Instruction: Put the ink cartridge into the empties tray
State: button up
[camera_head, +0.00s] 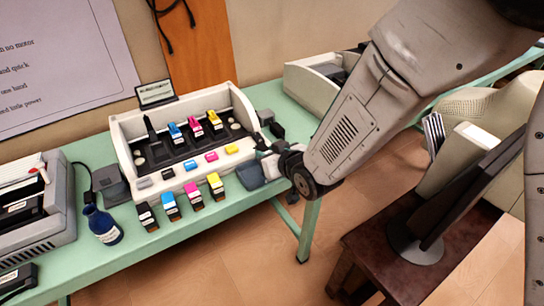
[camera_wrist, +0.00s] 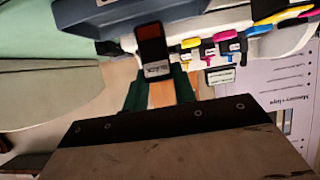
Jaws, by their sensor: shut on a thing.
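In the wrist view, a black ink cartridge (camera_wrist: 152,48) with a white label and an orange-brown end is between the green fingers of my gripper (camera_wrist: 158,82), which is shut on it. In the head view my gripper (camera_head: 266,150) is at the right front of the printer, and the held cartridge is hard to make out there. A blue-grey tray (camera_head: 250,176), likely the empties tray, lies on the green table just below and left of my gripper. It also shows in the wrist view (camera_wrist: 95,18), with a white label, close beside the cartridge. Its inside is mostly hidden.
The open printer (camera_head: 128,128) holds cyan, magenta and yellow cartridges. A row of spare cartridges (camera_head: 192,197) stands in front of it. A blue bottle (camera_head: 101,225) and another machine (camera_head: 35,215) are at left. A brown stool (camera_head: 370,240) with a monitor is at right.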

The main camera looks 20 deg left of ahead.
jog(key=shift+w, duration=0.35)
jog(key=shift+w+f, duration=0.2)
jog(key=shift+f, duration=0.7)
jog(key=shift+w+f, duration=0.2)
jog(key=shift+f, duration=0.7)
jog(key=shift+f, duration=0.2)
jog(key=o, duration=0.9)
jog(key=shift+o, duration=0.2)
jog(key=shift+r, duration=0.15)
